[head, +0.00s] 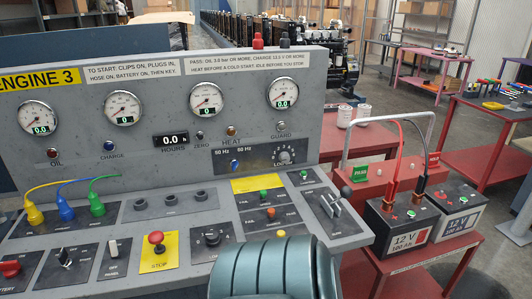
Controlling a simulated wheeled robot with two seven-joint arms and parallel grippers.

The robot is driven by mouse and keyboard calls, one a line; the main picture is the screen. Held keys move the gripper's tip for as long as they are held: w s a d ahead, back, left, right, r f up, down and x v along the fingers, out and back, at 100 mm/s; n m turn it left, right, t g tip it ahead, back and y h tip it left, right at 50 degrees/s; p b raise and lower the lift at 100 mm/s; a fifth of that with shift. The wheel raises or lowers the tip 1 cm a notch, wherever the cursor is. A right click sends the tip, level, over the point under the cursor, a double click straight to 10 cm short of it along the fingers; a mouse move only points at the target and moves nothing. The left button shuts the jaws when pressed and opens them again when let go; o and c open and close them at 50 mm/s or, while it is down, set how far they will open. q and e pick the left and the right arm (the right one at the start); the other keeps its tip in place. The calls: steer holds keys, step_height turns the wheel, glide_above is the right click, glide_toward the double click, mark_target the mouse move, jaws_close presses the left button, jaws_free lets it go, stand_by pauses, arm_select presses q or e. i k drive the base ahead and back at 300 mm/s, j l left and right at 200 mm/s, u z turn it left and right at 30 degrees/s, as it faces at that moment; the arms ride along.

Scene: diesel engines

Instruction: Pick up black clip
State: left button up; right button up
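The black clip (420,186) is at the lower end of a black lead, at the right of the picture. It is at the top of the nearer 12 V battery (408,241); I cannot tell whether it grips a terminal. A red clip (391,189) on a red lead is just left of it. Both leads come down from a grey bent frame (383,114). Neither of my grippers is in view.
The Engine 3 panel (225,95) and its sloping console (150,235) fill the left and middle. A second battery (463,206) stands right of the first on a red table (400,270). A rounded teal shape (270,270) covers the bottom middle.

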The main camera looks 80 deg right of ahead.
mark_target(417, 198)
steer(key=z, duration=3.8)
